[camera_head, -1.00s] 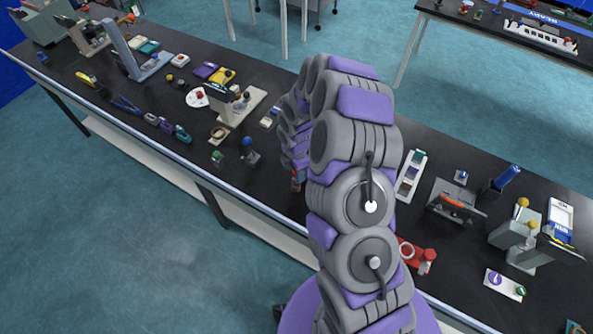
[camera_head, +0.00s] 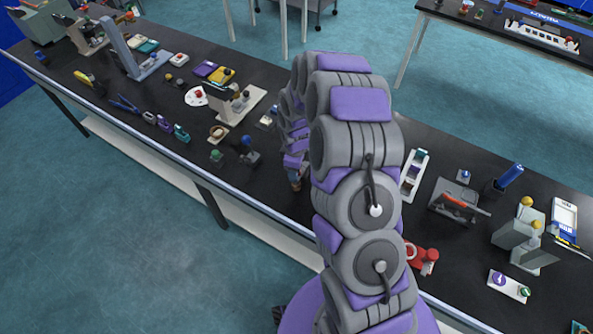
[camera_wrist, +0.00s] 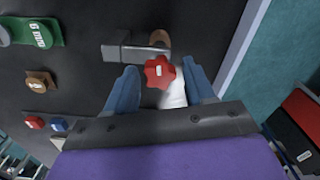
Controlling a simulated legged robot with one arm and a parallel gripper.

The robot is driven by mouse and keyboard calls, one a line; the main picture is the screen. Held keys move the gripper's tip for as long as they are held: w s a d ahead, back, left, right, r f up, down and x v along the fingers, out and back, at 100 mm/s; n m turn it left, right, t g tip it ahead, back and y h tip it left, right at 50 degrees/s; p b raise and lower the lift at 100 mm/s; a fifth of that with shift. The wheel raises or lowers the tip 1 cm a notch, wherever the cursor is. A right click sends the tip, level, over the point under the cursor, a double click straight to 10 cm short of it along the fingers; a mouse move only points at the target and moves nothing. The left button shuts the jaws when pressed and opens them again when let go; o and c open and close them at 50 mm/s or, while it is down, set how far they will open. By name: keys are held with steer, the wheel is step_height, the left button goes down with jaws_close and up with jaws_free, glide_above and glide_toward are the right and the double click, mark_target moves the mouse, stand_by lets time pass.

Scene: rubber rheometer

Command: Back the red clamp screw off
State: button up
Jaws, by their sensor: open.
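The red clamp screw (camera_wrist: 158,71) shows in the wrist view as a lobed red knob with a small pale mark. It sits beside a grey metal bracket (camera_wrist: 118,52) with a brown round part (camera_wrist: 160,38). My gripper (camera_wrist: 160,76) is open, with one blue finger left of the knob and one right of it. Whether either finger touches the knob, I cannot tell. A white part (camera_wrist: 176,93) shows just behind the knob. In the head view my arm hides the screw and most of the gripper.
The black bench (camera_head: 225,195) carries several tools on both sides of my arm. A red device (camera_head: 425,258) stands right of the arm. In the wrist view a green piece (camera_wrist: 32,32), a brown piece (camera_wrist: 40,82) and small coloured blocks lie left. The bench edge runs along the right.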

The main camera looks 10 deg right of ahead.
steer(key=m, duration=0.4)
steer(key=shift+m+b, duration=0.3)
steer(key=shift+b, duration=0.1)
steer(key=m, duration=0.4)
steer(key=shift+m, duration=0.3)
steer(key=shift+c, duration=0.2)
steer(key=c, duration=0.9)
steer(key=shift+o, duration=0.2)
steer(key=n, duration=0.4)
steer(key=shift+n, duration=0.3)
steer(key=shift+n, duration=0.4)
steer(key=n, duration=0.3)
steer(key=shift+n+p, duration=0.3)
steer(key=shift+n, duration=0.1)
